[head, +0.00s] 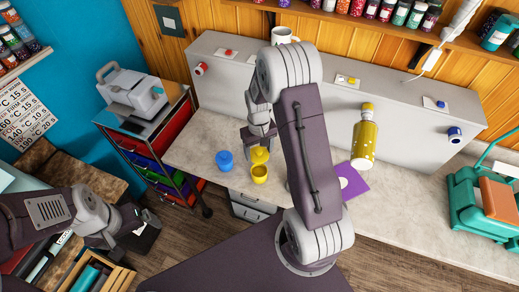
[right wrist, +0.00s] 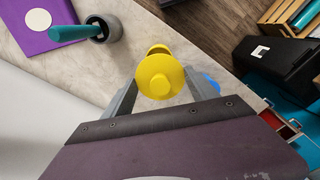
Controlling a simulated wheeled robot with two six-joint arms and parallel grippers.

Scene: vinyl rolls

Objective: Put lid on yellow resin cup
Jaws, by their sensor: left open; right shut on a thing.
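My right gripper (head: 261,146) is shut on the yellow lid (head: 260,155), which has a round knob and also shows between the fingers in the right wrist view (right wrist: 160,77). In the head view the yellow cup (head: 260,175) stands on the counter just in front of the lid. In the right wrist view the cup (right wrist: 158,48) shows only partly behind the lid. I cannot tell whether lid and cup touch. My left gripper (head: 146,224) is open and empty at the lower left, away from the counter.
A blue cup (head: 225,161) stands left of the yellow cup. A yellow bottle (head: 364,143) and purple sheet (head: 356,187) are to the right. A grey cup with a teal stick (right wrist: 98,30) shows in the wrist view. A drawer cart (head: 150,125) stands at the left.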

